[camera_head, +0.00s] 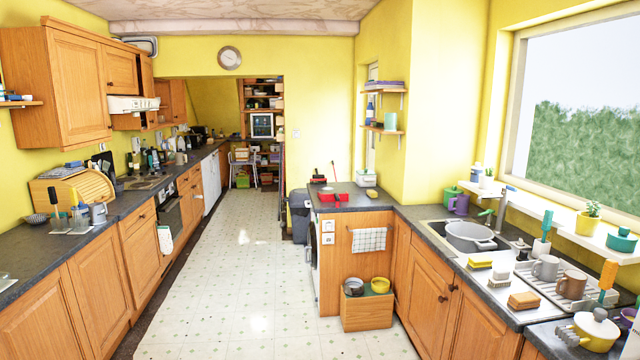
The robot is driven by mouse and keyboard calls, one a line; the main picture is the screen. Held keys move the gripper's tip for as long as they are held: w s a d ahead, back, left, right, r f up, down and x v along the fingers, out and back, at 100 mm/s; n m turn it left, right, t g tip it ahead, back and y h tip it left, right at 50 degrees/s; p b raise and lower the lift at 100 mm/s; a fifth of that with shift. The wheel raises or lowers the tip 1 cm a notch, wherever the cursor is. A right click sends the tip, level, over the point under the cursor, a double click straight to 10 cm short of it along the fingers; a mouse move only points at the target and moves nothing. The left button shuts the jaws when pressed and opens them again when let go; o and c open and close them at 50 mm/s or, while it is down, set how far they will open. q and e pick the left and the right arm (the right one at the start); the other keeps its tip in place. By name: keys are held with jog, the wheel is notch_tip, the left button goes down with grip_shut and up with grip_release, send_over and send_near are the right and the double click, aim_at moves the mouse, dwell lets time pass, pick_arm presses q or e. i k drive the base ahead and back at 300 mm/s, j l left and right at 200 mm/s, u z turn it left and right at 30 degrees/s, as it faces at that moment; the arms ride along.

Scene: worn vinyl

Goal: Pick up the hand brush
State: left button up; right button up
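No single object is clearly the hand brush at this size. A brush with an orange handle (608,275) stands upright near the right edge of the view. Neither of my grippers is in view.
The pale tiled floor (240,270) is clear down the middle. Counters run along the left (60,262) and right sides. A wooden box (367,310) with two bowls stands on the floor by the counter end. A sink (470,237), mugs and sponges crowd the right counter.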

aim_at(318, 179)
jog(key=i+u, duration=0.25)
jog(key=i, duration=5.5)
jog(key=i+j+z, duration=0.2)
jog(key=i+z, duration=0.3)
jog(key=i, duration=0.15)
jog(key=i+j+z, duration=0.45)
jog(key=i, duration=0.2)
jog(key=i+j+z, duration=0.5)
jog(key=j, duration=0.1)
